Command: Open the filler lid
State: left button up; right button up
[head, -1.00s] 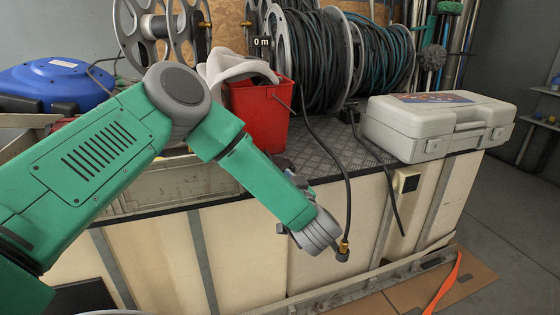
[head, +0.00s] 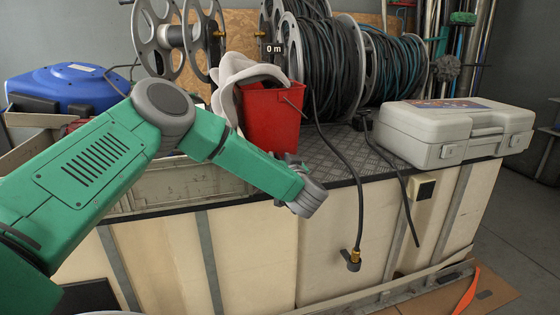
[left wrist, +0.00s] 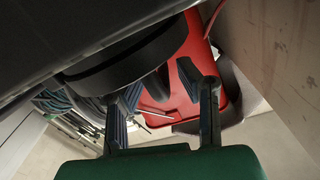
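I cannot make out a filler lid for certain in either view. My left gripper (head: 291,160) is near the front edge of the worktop, below and right of the red bucket (head: 270,118), mostly hidden by its grey wrist. In the left wrist view, its two dark fingers (left wrist: 157,83) stand apart, so it is open. A black round part (left wrist: 130,48) with a dark stub lies just beyond and above the fingers; I cannot tell what it belongs to. The bucket shows red behind the fingers (left wrist: 192,60). I see nothing gripped. My right gripper is in neither view.
A hose hangs over the front edge, its brass end (head: 354,258) right of my left wrist. A grey case (head: 440,130) lies on the worktop at right. Hose reels (head: 325,70) stand behind. A blue container (head: 70,85) is at left. Free floor shows at right.

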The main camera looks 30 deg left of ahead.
pick_arm(q)
grip_shut()
jog(key=shift+a, duration=0.15)
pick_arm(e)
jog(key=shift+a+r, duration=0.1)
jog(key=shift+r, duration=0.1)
